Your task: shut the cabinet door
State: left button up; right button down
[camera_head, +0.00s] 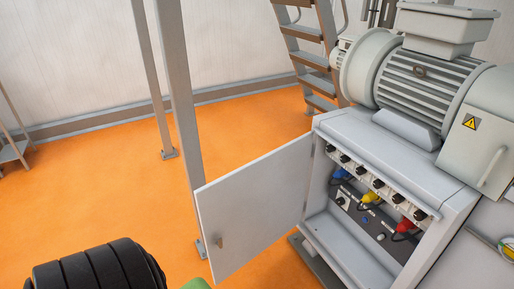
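The grey cabinet (351,127) stands at the right in the head view, with its front open. Its door (256,205) is swung wide open to the left, hinged at the cabinet's left front edge. A small handle (220,243) sits near the door's free edge. Inside the cabinet are a row of black knobs (379,184) and blue, yellow and red plugs (370,198) with cables.
A large grey motor (430,80) sits on top of the cabinet. A grey post (178,90) stands close behind the door's free edge. Metal stairs (307,55) rise at the back. The orange floor (90,200) left of the door is mostly clear.

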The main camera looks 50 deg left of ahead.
aim_at(253, 206)
jog(key=k+j, duration=0.15)
jog(key=j, duration=0.4)
jog(key=k+j+z, duration=0.1)
jog(key=j, duration=0.45)
jog(key=k+j+z, duration=0.1)
jog(key=j, duration=0.45)
jog(key=k+j, duration=0.25)
jog(key=j, duration=0.25)
jog(key=k+j+z, duration=0.1)
jog(key=j, duration=0.45)
jog(key=k+j, duration=0.25)
jog(key=j, duration=0.25)
jog(key=k+j+z, duration=0.15)
jog(key=j, duration=0.4)
jog(key=k+j, duration=0.25)
jog(key=j, duration=0.25)
